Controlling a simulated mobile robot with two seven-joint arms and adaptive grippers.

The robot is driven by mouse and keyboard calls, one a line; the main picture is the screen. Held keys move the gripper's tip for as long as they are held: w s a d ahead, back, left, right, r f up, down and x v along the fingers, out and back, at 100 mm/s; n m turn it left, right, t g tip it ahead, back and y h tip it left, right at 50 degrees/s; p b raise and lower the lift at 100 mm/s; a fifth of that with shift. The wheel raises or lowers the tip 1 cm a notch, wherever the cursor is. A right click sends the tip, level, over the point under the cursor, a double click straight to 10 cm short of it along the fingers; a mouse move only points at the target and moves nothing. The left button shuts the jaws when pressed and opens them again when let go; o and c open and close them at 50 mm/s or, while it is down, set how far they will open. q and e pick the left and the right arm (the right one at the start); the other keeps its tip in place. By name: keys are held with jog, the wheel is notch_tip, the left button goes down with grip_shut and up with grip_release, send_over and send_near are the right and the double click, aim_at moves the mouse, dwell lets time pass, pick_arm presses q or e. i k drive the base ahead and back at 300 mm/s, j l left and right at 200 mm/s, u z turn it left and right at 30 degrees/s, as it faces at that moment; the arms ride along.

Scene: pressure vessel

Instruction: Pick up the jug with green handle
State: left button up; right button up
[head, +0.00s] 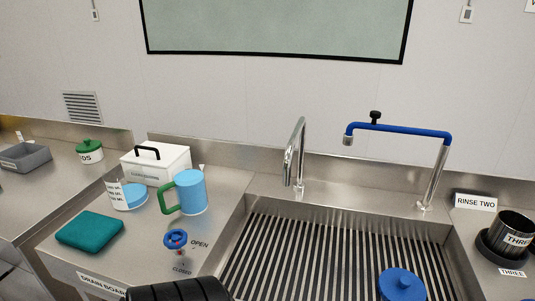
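The jug (191,193) has a light blue body and a green handle on its left side. It stands upright on the metal drain board (140,249), left of the sink. Nothing is touching its handle.
Around the jug are a white measuring cup (129,197), a white box (161,165), a teal pad (90,231) and a blue valve knob (175,239). The slatted sink (300,255) holds a blue lidded item (402,286). Two taps stand behind it.

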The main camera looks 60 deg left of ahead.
aim_at(188, 182)
jog(key=u, duration=3)
